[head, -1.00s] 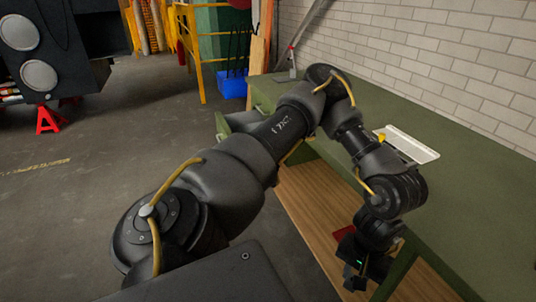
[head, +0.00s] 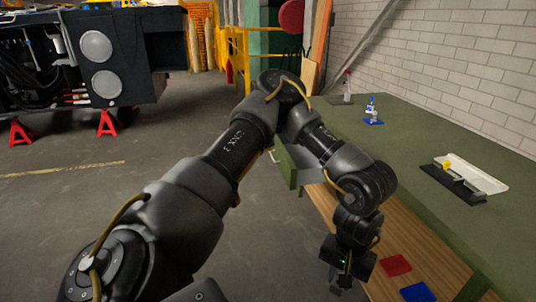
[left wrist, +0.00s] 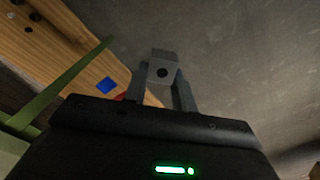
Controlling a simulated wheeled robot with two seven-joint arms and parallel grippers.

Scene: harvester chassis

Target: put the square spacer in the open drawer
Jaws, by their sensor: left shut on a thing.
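My left gripper (left wrist: 162,80) is shut on the square spacer (left wrist: 163,68), a small grey block with a dark round hole, seen in the left wrist view against the floor. In the head view my left gripper (head: 345,270) hangs low in front of the workbench's lower shelf; the spacer is too dark to make out there. My right gripper is not in view.
The green workbench (head: 420,130) runs along the right. On it are a white tray (head: 485,178), a small blue item (head: 372,115) and a spray bottle (head: 346,88). The wooden shelf below holds a red square (head: 396,265) and a blue square (head: 418,292). Open floor lies left.

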